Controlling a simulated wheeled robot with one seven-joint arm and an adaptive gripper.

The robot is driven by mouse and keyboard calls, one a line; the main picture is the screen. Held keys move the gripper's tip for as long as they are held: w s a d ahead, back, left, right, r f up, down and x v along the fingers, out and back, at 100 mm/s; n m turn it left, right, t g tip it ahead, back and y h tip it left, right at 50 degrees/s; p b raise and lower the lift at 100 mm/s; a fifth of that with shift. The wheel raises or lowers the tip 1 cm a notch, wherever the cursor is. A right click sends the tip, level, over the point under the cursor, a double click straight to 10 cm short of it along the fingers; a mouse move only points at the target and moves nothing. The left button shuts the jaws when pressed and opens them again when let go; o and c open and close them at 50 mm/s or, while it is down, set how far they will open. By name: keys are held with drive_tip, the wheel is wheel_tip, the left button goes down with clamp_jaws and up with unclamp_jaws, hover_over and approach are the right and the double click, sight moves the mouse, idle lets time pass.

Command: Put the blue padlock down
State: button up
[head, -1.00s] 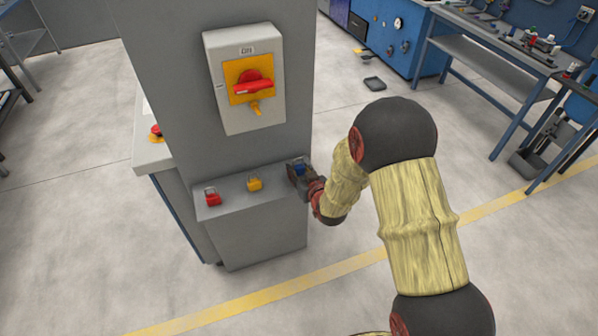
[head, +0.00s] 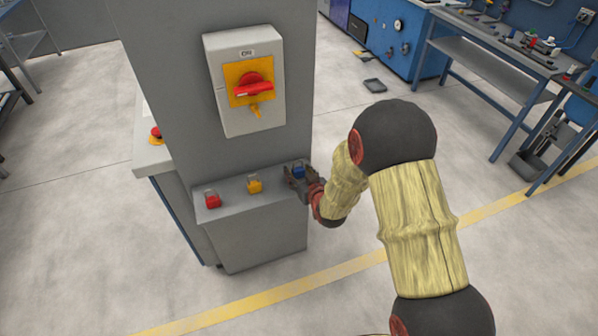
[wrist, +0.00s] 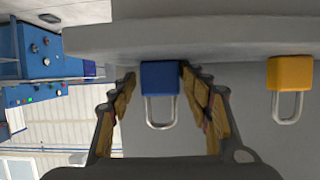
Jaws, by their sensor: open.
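The blue padlock (head: 299,171) sits at the right end of the grey ledge (head: 233,193) below the switch box. In the wrist view the blue padlock (wrist: 160,82) is between my fingers, its body against the ledge (wrist: 200,40) and its shackle pointing away from it. My gripper (head: 297,178) is open around the padlock; it also shows in the wrist view (wrist: 160,85). The right finger is close to the padlock's side, and whether it touches cannot be told. A gap shows at the left finger.
A yellow padlock (head: 254,185) and a red padlock (head: 212,200) stand on the same ledge to the left. A switch box (head: 245,80) with a red handle is on the grey column above. Workbenches stand at the back right.

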drive_tip(key=p+v, duration=0.3)
drive_tip(key=v, duration=0.9)
drive_tip(key=shift+s+r, duration=0.2)
drive_tip(key=s+d+r+m+g+h, duration=0.1)
drive_tip(key=s+d+r+g+h, duration=0.2)
drive_tip(key=r, duration=0.5)
drive_tip(key=s+d+r+m, duration=0.1)
drive_tip(key=s+d+r, duration=0.2)
drive_tip(key=d+r, duration=0.35)
drive_tip(key=s+r+g, duration=0.1)
drive_tip(key=s+r, duration=0.2)
drive_tip(key=s, duration=0.4)
drive_tip(key=s+r+g, duration=0.2)
drive_tip(key=s+r, duration=0.1)
drive_tip(key=s, duration=0.5)
drive_tip(key=s+r+m+g, duration=0.1)
drive_tip(key=s+r, duration=0.3)
drive_tip(key=s, duration=0.4)
drive_tip(key=shift+s+d+h, duration=0.15)
drive_tip(key=shift+d+h, duration=0.25)
drive_tip(key=shift+d, duration=0.05)
drive_tip(key=shift+o, duration=0.2)
drive_tip(key=shift+r, duration=0.15)
